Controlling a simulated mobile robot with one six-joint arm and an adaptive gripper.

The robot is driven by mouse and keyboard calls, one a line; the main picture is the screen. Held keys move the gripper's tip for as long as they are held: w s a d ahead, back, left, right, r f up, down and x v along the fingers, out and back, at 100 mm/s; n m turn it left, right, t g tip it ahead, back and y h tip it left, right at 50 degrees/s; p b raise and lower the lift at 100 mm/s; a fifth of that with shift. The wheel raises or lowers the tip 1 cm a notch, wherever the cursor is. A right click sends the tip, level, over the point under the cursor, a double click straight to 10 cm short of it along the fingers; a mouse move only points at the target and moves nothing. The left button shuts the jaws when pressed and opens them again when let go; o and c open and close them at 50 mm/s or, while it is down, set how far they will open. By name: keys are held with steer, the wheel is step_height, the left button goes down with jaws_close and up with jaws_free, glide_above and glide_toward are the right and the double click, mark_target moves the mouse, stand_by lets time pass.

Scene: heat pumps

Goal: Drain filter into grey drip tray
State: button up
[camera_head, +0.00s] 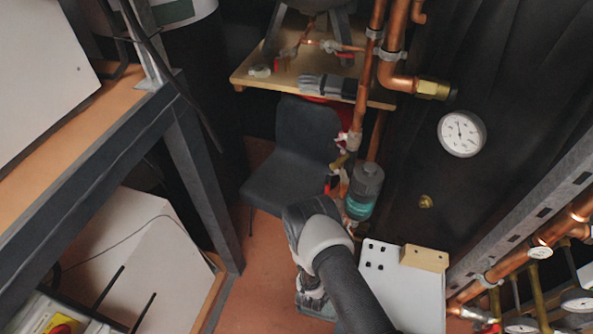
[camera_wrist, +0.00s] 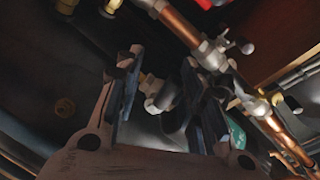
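The filter (camera_head: 364,190) hangs on the copper pipework at the centre of the head view, with a dark grey cap and a teal lower body. A teal patch of it (camera_wrist: 237,132) shows at the lower right of the wrist view, partly behind a finger. My gripper (camera_wrist: 160,85) has its two dark fingers apart in the wrist view. A metal fitting (camera_wrist: 158,95) shows between or behind them; I cannot tell whether it is touched. In the head view my arm reaches up just left of and below the filter, and the fingers cannot be made out. I cannot identify a grey drip tray.
Copper pipes with valves (camera_head: 367,80) run down beside the filter. A dark chair (camera_head: 290,155) stands behind it. A white panel (camera_head: 410,300) lies close on the right of my arm. A metal-framed bench (camera_head: 110,130) stands left, with some open floor (camera_head: 262,270) between.

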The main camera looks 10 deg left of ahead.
steer(key=d+f+n+t+h+b, duration=0.1)
steer(key=d+f+n+h+b, duration=0.15)
steer(key=n+b, duration=0.45)
steer(key=s+a+n+p, duration=0.1)
steer(key=s+a+p, duration=0.2)
steer(key=s, duration=0.6)
steer(key=s+a+n+p, duration=0.1)
steer(key=s+a+p, duration=0.15)
steer(key=s, duration=0.55)
steer(key=w+a+r+m+g+y, duration=0.1)
steer(key=w+a+r+g+y, duration=0.2)
steer(key=w+a, duration=0.4)
steer(key=w+a+r+g+y, duration=0.1)
steer(key=w+a+r+g, duration=0.2)
steer(key=w+a+r, duration=0.4)
steer(key=w+r+n+g+y+b, duration=0.1)
steer(key=w+r+n+y, duration=0.1)
steer(key=r, duration=0.8)
steer(key=w+d+r+n+y+b, duration=0.1)
steer(key=w+r+y, duration=0.1)
steer(key=r, duration=0.9)
steer(key=shift+w+d+r+n+g+y, duration=0.25)
steer(key=shift+w+n+g+y, duration=0.15)
steer(key=shift+y, duration=0.25)
